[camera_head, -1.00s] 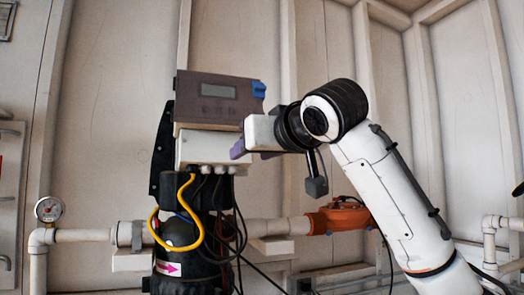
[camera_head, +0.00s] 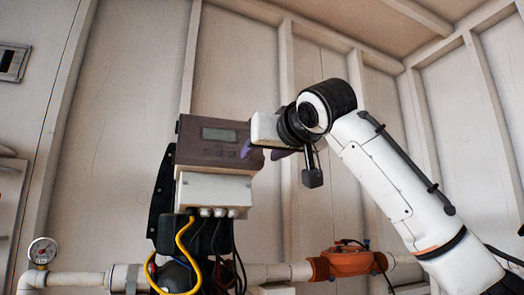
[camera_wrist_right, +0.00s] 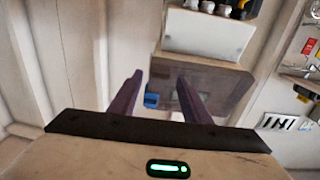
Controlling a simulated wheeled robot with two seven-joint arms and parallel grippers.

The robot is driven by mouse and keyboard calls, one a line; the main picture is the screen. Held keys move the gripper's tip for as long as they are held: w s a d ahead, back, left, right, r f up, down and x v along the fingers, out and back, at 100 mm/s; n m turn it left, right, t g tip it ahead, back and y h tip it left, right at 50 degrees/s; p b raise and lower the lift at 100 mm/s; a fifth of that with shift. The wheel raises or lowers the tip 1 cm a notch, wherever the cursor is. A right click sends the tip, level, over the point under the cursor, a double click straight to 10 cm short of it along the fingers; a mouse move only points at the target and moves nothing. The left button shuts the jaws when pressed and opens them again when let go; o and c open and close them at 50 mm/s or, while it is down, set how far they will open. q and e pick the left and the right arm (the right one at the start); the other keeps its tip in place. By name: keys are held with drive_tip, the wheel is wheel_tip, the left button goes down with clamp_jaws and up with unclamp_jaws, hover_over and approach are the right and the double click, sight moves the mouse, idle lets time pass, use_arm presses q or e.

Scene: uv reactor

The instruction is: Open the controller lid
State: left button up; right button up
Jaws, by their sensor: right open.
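The controller is a box with a brown, see-through lid (camera_head: 208,150) over a white lower part (camera_head: 213,190). A display shows through the lid, which looks closed. My right gripper (camera_head: 262,151) is at the lid's right side in the head view, its purple fingers apart. In the right wrist view the lid (camera_wrist_right: 228,88) lies beyond the open gripper (camera_wrist_right: 158,90). A blue latch (camera_wrist_right: 151,100) on the lid's edge shows between the fingers, and I cannot tell whether they touch it. The gripper hides the latch in the head view. My left gripper is not in view.
Yellow (camera_head: 184,250) and dark cables hang below the controller. A horizontal pipe (camera_head: 88,281) with a pressure gauge (camera_head: 42,251) and an orange valve actuator (camera_head: 350,262) runs below. The panelled wall (camera_head: 240,70) stands behind. Space above the controller is clear.

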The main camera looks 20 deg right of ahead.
drive_tip(key=shift+w, duration=0.35)
clamp_jaws()
drive_tip(key=shift+a, duration=0.15)
